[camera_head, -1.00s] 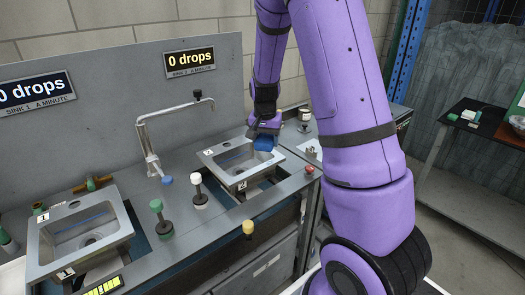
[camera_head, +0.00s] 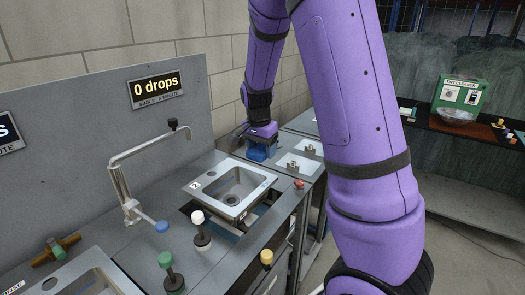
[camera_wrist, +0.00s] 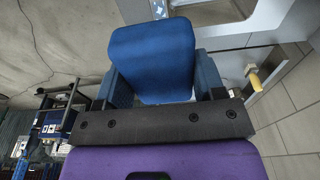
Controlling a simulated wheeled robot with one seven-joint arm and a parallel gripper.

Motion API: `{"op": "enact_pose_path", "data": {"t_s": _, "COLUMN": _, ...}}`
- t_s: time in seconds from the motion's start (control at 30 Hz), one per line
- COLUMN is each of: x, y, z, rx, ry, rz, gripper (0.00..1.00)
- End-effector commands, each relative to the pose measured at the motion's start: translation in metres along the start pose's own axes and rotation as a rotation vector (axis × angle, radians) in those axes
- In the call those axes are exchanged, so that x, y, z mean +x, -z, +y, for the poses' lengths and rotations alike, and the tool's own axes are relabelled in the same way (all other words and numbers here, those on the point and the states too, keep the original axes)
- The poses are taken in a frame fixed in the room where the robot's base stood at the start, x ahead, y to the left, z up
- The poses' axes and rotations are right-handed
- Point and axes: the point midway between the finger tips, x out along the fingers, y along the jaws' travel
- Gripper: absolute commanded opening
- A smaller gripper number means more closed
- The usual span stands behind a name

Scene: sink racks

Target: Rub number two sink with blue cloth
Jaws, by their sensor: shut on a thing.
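The blue cloth (camera_wrist: 152,60) is a folded blue pad between the fingers of my gripper in the wrist view. In the head view my gripper (camera_head: 262,143) points down behind and to the right of the number two sink, with the blue cloth (camera_head: 257,154) below it. The number two sink (camera_head: 212,199) is a small steel basin with a dark drain and a label marked 2 at its left corner. The cloth is apart from the basin, near its far right side. No blue patch shows inside the basin.
A bent faucet (camera_head: 122,180) stands left of the sink. Knobs with white (camera_head: 198,217), green (camera_head: 166,260) and yellow (camera_head: 266,257) tops stand in front. Another sink (camera_head: 92,284) is at the lower left. A steel panel with two fittings (camera_head: 294,165) lies right of my gripper.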

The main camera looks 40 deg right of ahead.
Motion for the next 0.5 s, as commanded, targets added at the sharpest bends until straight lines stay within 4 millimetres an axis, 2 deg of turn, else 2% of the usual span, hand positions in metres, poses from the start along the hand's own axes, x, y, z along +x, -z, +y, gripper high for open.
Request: {"op": "enact_pose_path", "data": {"t_s": 0.5, "x": 0.043, "y": -0.005, "z": 0.000, "rx": 0.003, "ry": -0.001, "rz": -0.001, "gripper": 0.37}}
